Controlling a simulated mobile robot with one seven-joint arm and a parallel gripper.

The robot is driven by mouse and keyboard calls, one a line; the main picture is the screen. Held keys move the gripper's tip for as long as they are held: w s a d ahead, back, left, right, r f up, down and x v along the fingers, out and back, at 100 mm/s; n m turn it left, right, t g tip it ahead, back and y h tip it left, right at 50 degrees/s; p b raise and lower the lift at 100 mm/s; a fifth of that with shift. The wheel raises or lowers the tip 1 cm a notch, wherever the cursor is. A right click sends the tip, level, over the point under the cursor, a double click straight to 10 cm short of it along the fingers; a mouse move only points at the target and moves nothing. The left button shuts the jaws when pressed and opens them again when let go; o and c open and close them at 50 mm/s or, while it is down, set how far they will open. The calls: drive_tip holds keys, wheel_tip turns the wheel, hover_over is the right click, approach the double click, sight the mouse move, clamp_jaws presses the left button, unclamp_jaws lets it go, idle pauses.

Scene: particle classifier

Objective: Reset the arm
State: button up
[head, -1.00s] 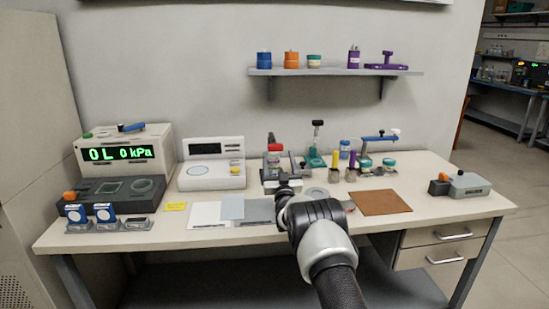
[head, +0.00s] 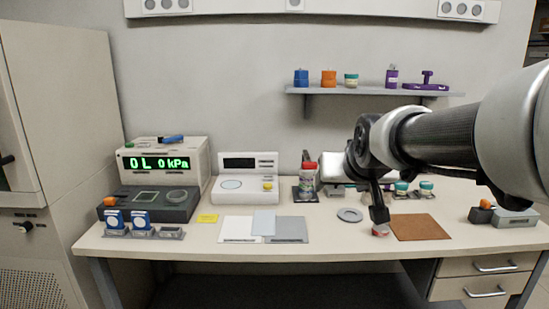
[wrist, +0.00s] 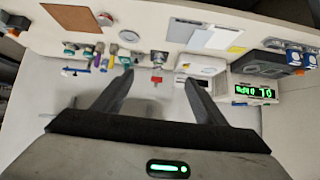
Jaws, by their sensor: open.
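My arm reaches in from the right edge of the head view and bends downward over the bench. My gripper (head: 380,215) hangs in front of the bench's middle, pointing down. In the wrist view its two fingers (wrist: 159,80) stand apart with nothing held between them. A red-capped jar (head: 308,176) stands on a dark stand on the bench, left of my gripper in the head view. It also shows beyond the fingertips in the wrist view (wrist: 157,78).
The bench carries a pressure display (head: 158,163), a white instrument (head: 245,160), grey and white sheets (head: 285,229), a round disc (head: 349,215) and a brown mat (head: 420,226). A wall shelf (head: 360,91) holds several small items. My arm hides part of the bench's right side.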

drive_tip(key=s+f+g, duration=0.2)
drive_tip(key=s+f, duration=0.2)
drive_tip(key=s, duration=0.8)
drive_tip(key=s+f+g, duration=0.2)
drive_tip(key=s+f, duration=0.2)
drive_tip(key=s, duration=0.9)
wheel_tip(320, 180, up, 21)
drive_tip(key=p, duration=2.1)
drive_tip(key=shift+f+g, duration=0.15)
drive_tip(key=shift+g, duration=0.15)
drive_tip(key=shift+a, duration=0.1)
